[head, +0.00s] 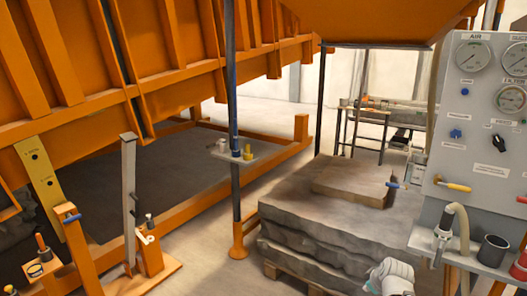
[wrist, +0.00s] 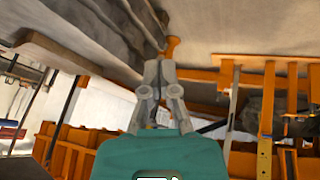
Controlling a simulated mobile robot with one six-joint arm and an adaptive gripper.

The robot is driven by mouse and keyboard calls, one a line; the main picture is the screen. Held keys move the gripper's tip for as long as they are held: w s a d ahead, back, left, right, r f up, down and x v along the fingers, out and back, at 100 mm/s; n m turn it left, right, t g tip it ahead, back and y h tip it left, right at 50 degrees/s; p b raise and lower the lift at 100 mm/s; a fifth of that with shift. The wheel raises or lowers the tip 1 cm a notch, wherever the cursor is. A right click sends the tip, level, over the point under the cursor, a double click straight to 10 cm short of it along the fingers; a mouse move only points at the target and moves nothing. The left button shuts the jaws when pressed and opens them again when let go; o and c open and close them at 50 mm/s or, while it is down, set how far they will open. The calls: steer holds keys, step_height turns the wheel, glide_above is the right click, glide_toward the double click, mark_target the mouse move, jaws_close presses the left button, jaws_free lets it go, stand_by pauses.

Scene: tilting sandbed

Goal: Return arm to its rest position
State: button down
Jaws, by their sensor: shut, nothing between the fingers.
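My gripper (wrist: 159,68) shows in the wrist view. Its two grey fingers are together at the tips, with nothing held between them, in front of its teal body (wrist: 160,158). The wrist view is strongly turned, with the stone block (wrist: 90,22) across its top and orange framework to the right. The fingers appear in front of the block's edge and the pale floor; I cannot tell the distance. The gripper's fingers cannot be made out in the head view.
In the head view, the layered stone block (head: 325,215) sits on a wooden pallet (head: 310,284). The orange tilting bed (head: 75,60) rises at left. A grey gauge panel (head: 480,130) stands at right above a shelf with a hose nozzle and dark cup (head: 493,250).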

steer(key=s+a+f+m+g, duration=0.1)
steer(key=s+a+m+g, duration=0.25)
steer(key=a, duration=0.45)
steer(key=s+a+f+m+g, duration=0.25)
steer(key=s+a+m, duration=0.2)
steer(key=a, duration=0.45)
step_height(320, 180, up, 13)
steer(key=p, duration=1.2)
steer(key=shift+s+d+n+h, duration=0.25)
steer(key=shift+s+n+h, duration=0.05)
steer(key=shift+n, duration=0.1)
